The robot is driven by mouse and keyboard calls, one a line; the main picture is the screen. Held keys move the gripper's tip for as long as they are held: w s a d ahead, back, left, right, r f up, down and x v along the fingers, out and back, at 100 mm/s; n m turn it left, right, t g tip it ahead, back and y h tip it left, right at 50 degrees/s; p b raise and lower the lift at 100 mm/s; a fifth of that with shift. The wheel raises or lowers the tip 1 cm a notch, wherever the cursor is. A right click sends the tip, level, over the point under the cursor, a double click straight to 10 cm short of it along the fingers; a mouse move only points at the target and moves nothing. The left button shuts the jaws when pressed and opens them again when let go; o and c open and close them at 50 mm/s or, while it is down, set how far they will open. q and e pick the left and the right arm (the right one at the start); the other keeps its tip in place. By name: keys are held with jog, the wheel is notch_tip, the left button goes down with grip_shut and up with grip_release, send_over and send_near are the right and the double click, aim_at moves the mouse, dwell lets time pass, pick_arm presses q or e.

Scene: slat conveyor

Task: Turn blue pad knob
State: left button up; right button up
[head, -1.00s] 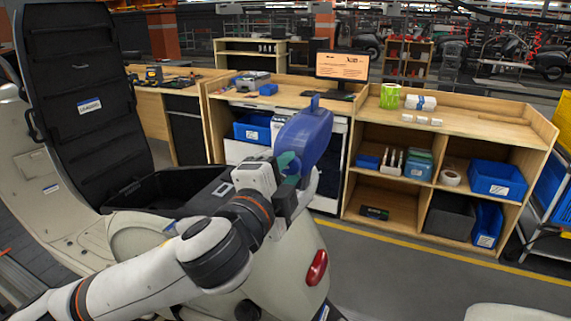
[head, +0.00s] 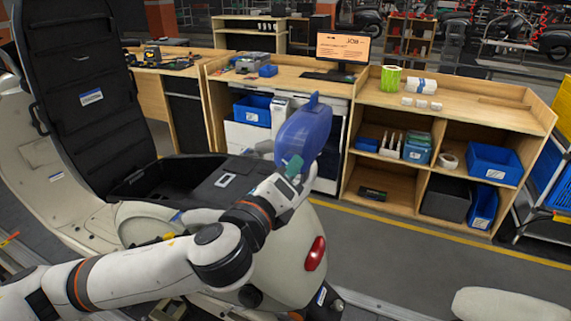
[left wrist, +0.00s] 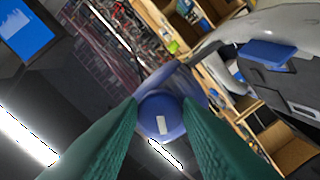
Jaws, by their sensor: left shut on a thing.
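The blue pad (head: 304,136) is a rounded blue piece held up in the air, above the rear of the pale scooter body. My left gripper (head: 291,166) has green fingers and is at the pad's lower left side. In the left wrist view, a round blue knob (left wrist: 161,116) with a small white label sits between the two green fingers, and the left gripper (left wrist: 163,112) is shut on it. The wider blue pad (left wrist: 185,78) shows behind the knob. My right gripper is not in view.
The pale scooter body (head: 285,262) with its red light (head: 315,253) is just below the pad. Its black seat lid (head: 80,80) stands open at the left. A wooden shelf (head: 455,115) with blue bins is behind, with free floor in front.

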pick_arm(q)
jog(key=m+p, duration=0.5)
jog(key=m, duration=0.6)
jog(key=shift+a+r+m+p, duration=0.1)
jog(key=shift+m+p, duration=0.2)
jog(key=shift+p, duration=0.05)
dwell(0.4)
jog(key=o, duration=1)
jog(key=shift+c, duration=0.2)
jog(key=shift+w+a+f, duration=0.1)
jog(key=shift+f, duration=0.1)
